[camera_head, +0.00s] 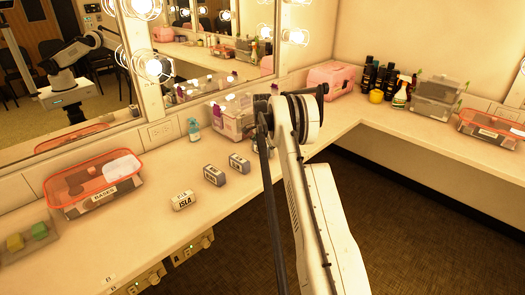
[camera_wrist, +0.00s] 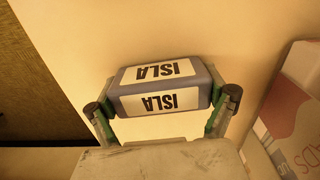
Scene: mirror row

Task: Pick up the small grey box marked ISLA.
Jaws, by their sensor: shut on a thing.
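In the wrist view, a small grey box marked ISLA (camera_wrist: 163,86) with white labels on two faces sits between the two fingers of my gripper (camera_wrist: 162,104). The fingers are shut on its two ends. I cannot tell whether it touches the counter. In the head view my gripper is mostly hidden behind my arm, near the back of the counter. In that view another small box (camera_head: 183,200), whose label also appears to read ISLA, stands on the counter, to the left of my arm and apart from it.
Two more small grey boxes (camera_head: 214,175) (camera_head: 239,163) stand in a row on the counter (camera_head: 150,235). A bin of bottles (camera_head: 228,122) is close behind my arm. A red-rimmed bin (camera_head: 92,184) is at left. Bottles and grey bins (camera_head: 436,97) stand along the right counter.

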